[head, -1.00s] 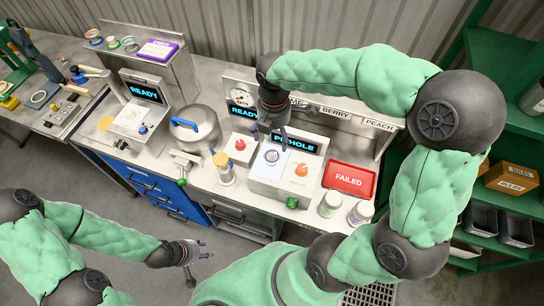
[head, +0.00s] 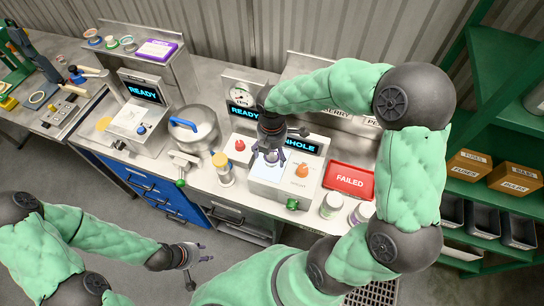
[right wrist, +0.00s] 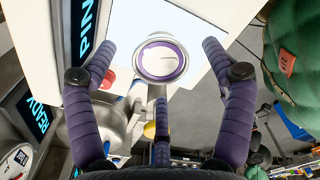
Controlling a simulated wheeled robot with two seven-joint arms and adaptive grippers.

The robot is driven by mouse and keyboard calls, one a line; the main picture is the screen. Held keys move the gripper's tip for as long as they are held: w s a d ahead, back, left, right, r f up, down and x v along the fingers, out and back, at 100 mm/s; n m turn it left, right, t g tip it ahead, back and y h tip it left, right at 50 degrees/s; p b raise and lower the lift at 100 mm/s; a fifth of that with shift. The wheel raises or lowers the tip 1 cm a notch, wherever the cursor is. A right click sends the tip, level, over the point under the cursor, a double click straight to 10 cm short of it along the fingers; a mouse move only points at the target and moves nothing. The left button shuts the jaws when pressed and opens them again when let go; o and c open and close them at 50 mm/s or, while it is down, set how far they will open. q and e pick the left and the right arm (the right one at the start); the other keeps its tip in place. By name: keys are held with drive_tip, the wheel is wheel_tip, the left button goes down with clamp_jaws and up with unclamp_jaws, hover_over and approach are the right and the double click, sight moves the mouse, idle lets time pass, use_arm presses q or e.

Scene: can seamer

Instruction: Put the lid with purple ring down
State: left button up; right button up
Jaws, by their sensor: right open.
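The lid with the purple ring (right wrist: 161,60) lies on the lit white plate (right wrist: 185,25) of the pinhole tester in the right wrist view. In the head view the lit plate (head: 262,174) is partly hidden by my right gripper (head: 268,157), which hangs above it. My right gripper (right wrist: 161,85) is open, with its fingers spread on both sides of the lid in the wrist view and nothing held. The exact gap between fingers and lid is hard to tell. My left gripper (head: 198,257) is away at the lower left over the floor, empty, its fingers apart.
A red FAILED tray (head: 349,181) and white cans (head: 330,206) stand right of the tester. The pressure pot (head: 193,133) is to the left.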

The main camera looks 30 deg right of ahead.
sight(272, 156)
drive_tip(key=shift+f, duration=0.4)
idle(0.5)
drive_tip(key=c, duration=0.8)
drive_tip(key=shift+c, duration=0.5)
drive_tip(key=shift+r, duration=0.1)
wheel_tip(272, 156, up, 4)
drive_tip(key=shift+p, duration=0.3)
drive_tip(key=s+a+r+p, duration=0.1)
drive_tip(key=s+a+r, duration=0.6)
drive_tip(key=s, duration=0.5)
wheel_tip(272, 156, up, 2)
drive_tip(key=shift+a+r, duration=0.15)
drive_tip(key=shift+a, duration=0.05)
